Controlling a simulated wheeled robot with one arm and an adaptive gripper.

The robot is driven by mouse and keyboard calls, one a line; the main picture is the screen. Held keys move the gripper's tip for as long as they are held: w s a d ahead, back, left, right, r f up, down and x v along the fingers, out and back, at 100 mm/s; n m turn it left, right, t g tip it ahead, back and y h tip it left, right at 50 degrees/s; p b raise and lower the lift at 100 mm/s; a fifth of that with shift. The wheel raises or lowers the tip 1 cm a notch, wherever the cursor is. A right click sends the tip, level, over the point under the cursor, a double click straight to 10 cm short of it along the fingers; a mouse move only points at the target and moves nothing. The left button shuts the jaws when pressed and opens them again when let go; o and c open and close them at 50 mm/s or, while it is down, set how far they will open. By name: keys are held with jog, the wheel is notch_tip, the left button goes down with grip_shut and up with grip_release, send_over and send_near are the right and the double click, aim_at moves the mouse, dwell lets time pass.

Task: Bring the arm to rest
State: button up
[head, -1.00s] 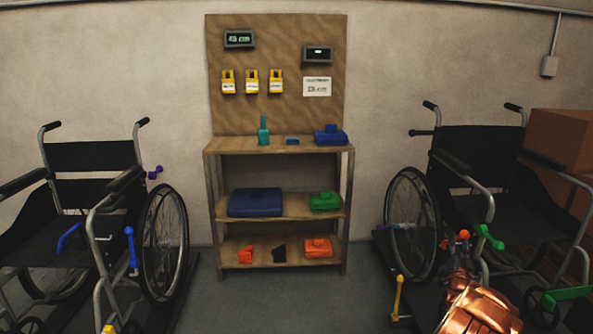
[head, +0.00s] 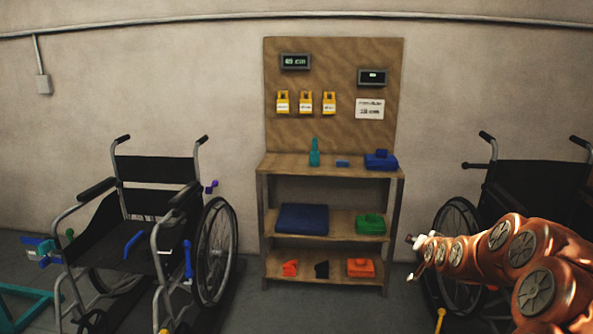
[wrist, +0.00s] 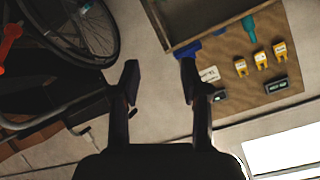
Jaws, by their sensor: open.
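My copper-coloured arm reaches in from the right edge of the head view, in front of the right wheelchair. My gripper (head: 415,243) is at its left end, small in that view. In the wrist view my gripper (wrist: 158,82) shows two dark fingers spread apart with nothing between them. Beyond the fingers lie the bare wall and the shelf, seen tilted. The fingers touch nothing that I can see.
A wheelchair (head: 155,170) stands at the left and another wheelchair (head: 540,185) at the right, partly hidden by my arm. A wooden shelf (head: 335,167) with several coloured items and a pegboard (head: 335,135) stands between them. The floor before the shelf is clear.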

jog(key=s+a+r+n+g+y+p, duration=0.1)
jog(key=s+a+r+n+g+p, duration=0.2)
jog(key=s+a, duration=0.55)
jog(key=s+a+r+n+g+y+p, duration=0.1)
jog(key=s+a+r+g+p, duration=0.35)
jog(key=s, duration=0.65)
jog(key=s+a+r+n+g+p, duration=0.1)
jog(key=s+r+g+p, duration=0.1)
jog(key=s, duration=1)
jog(key=s+a+r+n+g+p, duration=0.1)
jog(key=s+a+r+g+p, duration=0.1)
jog(key=s, duration=1)
jog(key=s+a+r+g+p, duration=0.2)
jog(key=s+r+g+p, duration=0.1)
jog(key=s, duration=1)
notch_tip(320, 180, up, 2)
jog(key=shift+r+n+h+p, duration=0.15)
jog(key=shift+n+h+p, duration=0.2)
jog(key=shift+p, duration=0.2)
